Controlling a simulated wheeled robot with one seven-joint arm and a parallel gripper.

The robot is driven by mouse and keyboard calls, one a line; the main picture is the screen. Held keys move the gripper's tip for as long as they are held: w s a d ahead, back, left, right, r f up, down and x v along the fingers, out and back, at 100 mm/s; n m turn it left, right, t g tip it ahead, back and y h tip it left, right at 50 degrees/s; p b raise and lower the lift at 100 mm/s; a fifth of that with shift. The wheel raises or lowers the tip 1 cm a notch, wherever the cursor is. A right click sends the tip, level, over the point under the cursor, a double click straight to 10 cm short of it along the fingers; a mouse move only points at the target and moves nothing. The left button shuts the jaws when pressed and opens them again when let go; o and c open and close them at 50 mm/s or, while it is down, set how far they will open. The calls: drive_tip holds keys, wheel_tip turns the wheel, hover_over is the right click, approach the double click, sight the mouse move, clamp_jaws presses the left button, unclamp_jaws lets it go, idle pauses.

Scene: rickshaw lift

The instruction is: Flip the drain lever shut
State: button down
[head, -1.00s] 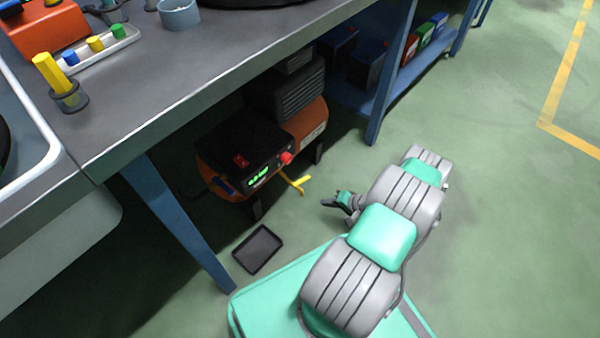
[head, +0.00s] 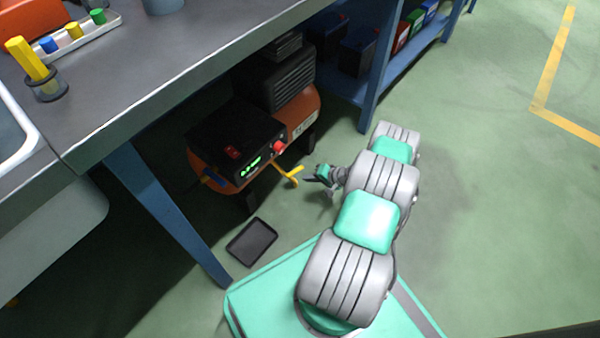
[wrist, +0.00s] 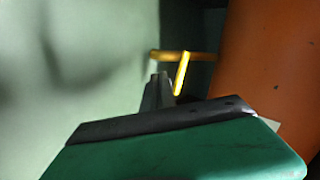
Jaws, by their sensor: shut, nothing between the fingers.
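The yellow drain lever (head: 287,175) sticks out from the low front of the orange compressor (head: 308,112) under the workbench. In the wrist view the lever (wrist: 182,74) hangs from a yellow horizontal pipe (wrist: 170,55) that runs to the orange tank (wrist: 265,60). My gripper (head: 306,179) is shut and empty, just right of the lever's end in the head view. In the wrist view the fingertips (wrist: 158,84) are close to the lever's left side. I cannot tell whether they touch it.
A shallow black tray (head: 251,242) lies on the floor below the compressor. A blue bench leg (head: 165,212) stands to its left. The workbench top (head: 150,75) overhangs the compressor. Green floor to the right is open.

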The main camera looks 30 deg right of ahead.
drive_tip(key=shift+w, duration=0.5)
drive_tip(key=shift+w, duration=0.1)
idle(1.6)
drive_tip(key=shift+w+a+b, duration=0.1)
drive_tip(key=shift+w+b, duration=0.25)
drive_tip(key=shift+b, duration=0.15)
drive_tip(key=shift+w+b, duration=0.5)
drive_tip(key=shift+w, duration=0.25)
idle(0.5)
drive_tip(key=shift+s, duration=0.15)
drive_tip(key=shift+s+p, duration=0.3)
drive_tip(key=shift+s, duration=0.75)
